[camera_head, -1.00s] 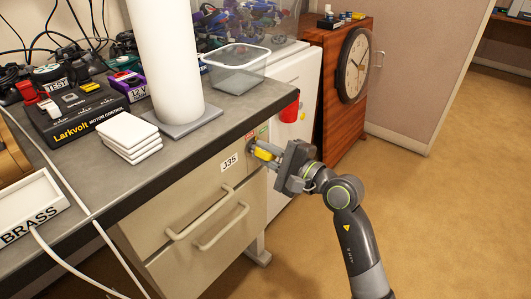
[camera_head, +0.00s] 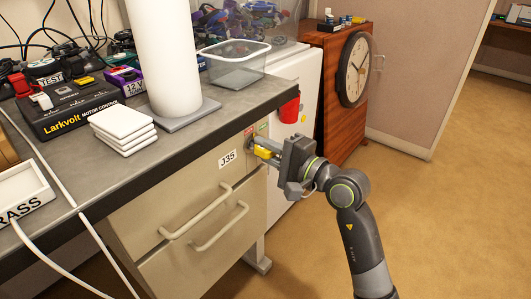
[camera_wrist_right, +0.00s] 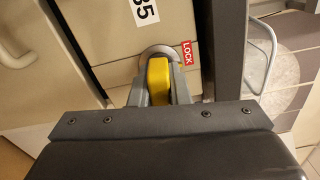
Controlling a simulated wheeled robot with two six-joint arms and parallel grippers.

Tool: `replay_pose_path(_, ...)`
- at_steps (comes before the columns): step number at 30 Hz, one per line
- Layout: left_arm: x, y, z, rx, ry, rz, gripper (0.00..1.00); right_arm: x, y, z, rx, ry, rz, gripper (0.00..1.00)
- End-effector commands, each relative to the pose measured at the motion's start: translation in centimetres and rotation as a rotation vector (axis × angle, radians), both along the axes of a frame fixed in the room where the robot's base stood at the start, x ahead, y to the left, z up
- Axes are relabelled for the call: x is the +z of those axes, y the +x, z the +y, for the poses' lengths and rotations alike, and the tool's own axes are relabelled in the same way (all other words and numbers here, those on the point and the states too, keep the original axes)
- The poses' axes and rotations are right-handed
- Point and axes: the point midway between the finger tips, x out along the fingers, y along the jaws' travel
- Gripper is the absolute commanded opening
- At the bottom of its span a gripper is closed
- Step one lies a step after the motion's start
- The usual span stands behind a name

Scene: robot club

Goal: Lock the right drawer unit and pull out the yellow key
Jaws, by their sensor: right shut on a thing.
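The right drawer unit (camera_head: 190,207), labelled J35, stands under the workbench with two handled drawers, both looking closed. The yellow key (camera_head: 263,152) is at the lock near the unit's upper right corner. My right gripper (camera_head: 265,155) is shut on the key's yellow head, which also shows in the right wrist view (camera_wrist_right: 158,80). There the key is in front of the round metal lock plate (camera_wrist_right: 160,52), with a red LOCK label (camera_wrist_right: 187,52) to its right. The key's shaft is hidden, so I cannot tell how deep it sits. My left gripper is not in view.
The workbench (camera_head: 120,175) holds white tiles (camera_head: 122,128), a white cylinder (camera_head: 165,60), a clear bin (camera_head: 235,65) and a motor control box (camera_head: 70,108). A red cup (camera_head: 289,110) is right of the lock. Open floor (camera_head: 430,220) lies to the right.

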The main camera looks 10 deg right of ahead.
Motion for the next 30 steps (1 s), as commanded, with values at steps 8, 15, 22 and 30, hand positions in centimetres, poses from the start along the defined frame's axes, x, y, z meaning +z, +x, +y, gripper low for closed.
replay_pose_path(8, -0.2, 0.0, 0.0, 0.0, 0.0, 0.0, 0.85, 0.0, 0.0, 0.0, 0.0, -0.012, -0.008, 0.0)
replay_pose_path(15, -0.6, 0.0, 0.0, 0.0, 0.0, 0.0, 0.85, -0.1, 0.0, 0.0, 0.0, -0.022, -0.017, 0.0)
replay_pose_path(22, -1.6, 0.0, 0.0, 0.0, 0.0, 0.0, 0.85, -0.2, 0.0, 0.0, 0.001, -0.07, -0.053, 0.0)
replay_pose_path(30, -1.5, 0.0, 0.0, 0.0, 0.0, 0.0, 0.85, 0.0, -0.2, -0.2, 0.0, -0.079, -0.061, 0.0)
